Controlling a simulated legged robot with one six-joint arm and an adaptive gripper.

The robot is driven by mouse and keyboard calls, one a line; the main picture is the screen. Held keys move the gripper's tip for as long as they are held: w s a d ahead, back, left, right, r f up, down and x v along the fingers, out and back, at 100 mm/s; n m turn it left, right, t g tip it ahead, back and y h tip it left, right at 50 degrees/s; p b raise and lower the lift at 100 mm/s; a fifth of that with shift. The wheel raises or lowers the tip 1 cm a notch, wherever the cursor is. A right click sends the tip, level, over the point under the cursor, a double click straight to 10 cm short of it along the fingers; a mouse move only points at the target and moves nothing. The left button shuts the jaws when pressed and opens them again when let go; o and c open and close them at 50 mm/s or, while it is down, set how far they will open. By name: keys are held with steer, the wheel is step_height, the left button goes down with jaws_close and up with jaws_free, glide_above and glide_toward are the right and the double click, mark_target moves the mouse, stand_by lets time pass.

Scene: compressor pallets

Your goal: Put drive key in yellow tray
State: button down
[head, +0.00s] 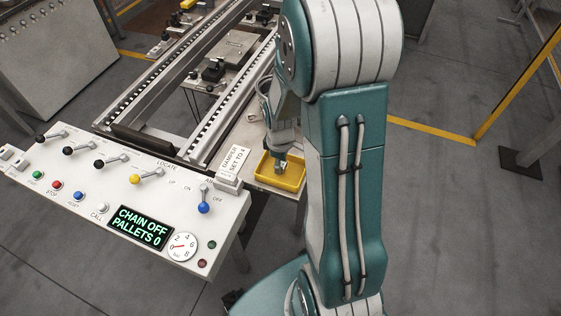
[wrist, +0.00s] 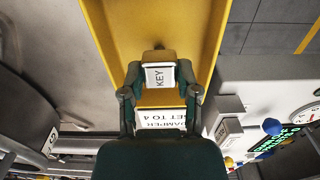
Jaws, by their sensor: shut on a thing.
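The drive key (wrist: 160,76), a small block with a white face marked KEY, is between the two fingertips of my gripper (wrist: 160,88) in the wrist view. My gripper is shut on it. The yellow tray (wrist: 150,22) lies behind the key in the wrist view. In the head view, my gripper (head: 281,160) points down over the yellow tray (head: 291,181), which sits on a bench beside the conveyor. The key is small there, and I cannot tell whether it touches the tray floor.
A control panel (head: 95,204) with levers, buttons and a display stands at the left front. A sign (head: 230,161) reading DAMPER SET TO 4 stands just left of the tray. Conveyor rails (head: 180,85) run behind it. Open floor (head: 450,210) lies to the right.

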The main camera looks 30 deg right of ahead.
steer(key=shift+c, duration=1.7)
jaws_free()
steer(key=shift+d, duration=0.1)
steer(key=shift+r, duration=0.1)
step_height(320, 180, up, 12)
steer(key=s+a+r+m+t, duration=0.5)
steer(key=s+a+r+m, duration=0.2)
steer(key=s+a+r, duration=0.3)
step_height(320, 180, up, 3)
steer(key=s, duration=0.2)
steer(key=shift+s+a+r+m+t, duration=0.15)
steer(key=shift+s+a+m+t, duration=0.15)
steer(key=shift+s+a, duration=0.1)
